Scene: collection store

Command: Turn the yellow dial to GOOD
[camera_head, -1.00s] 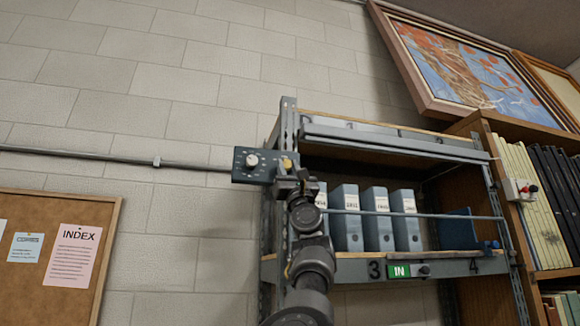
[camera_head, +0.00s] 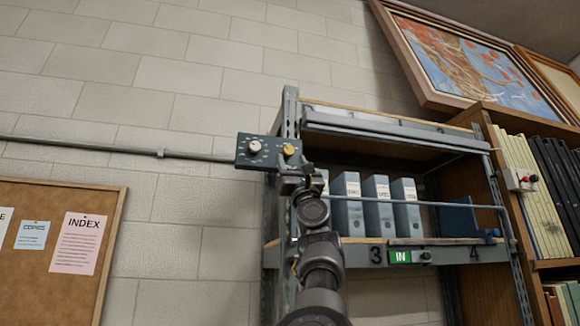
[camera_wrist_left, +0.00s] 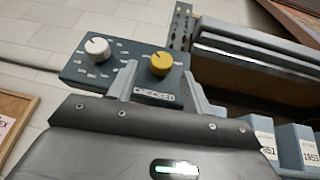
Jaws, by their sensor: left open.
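The yellow dial (camera_head: 289,150) is on the right of a dark blue-grey panel (camera_head: 243,160) on the wall. A white dial (camera_head: 254,146) is on the panel's left. In the left wrist view, the yellow dial (camera_wrist_left: 161,64) shows beyond and between the finger tips, with a dark pointer mark near its top; the white dial (camera_wrist_left: 97,48) is left of the fingers. My left gripper (camera_head: 293,172) is open just below the yellow dial; its fingers also show in the left wrist view (camera_wrist_left: 162,80). Nothing is between them. The labels around the dials are too small to read.
A metal shelf (camera_head: 345,245) with blue binders (camera_head: 378,205) stands right of the panel, its upright close to the gripper. A conduit (camera_head: 90,147) runs left from the panel. A cork board (camera_head: 105,215) hangs at lower left. Bare wall is above.

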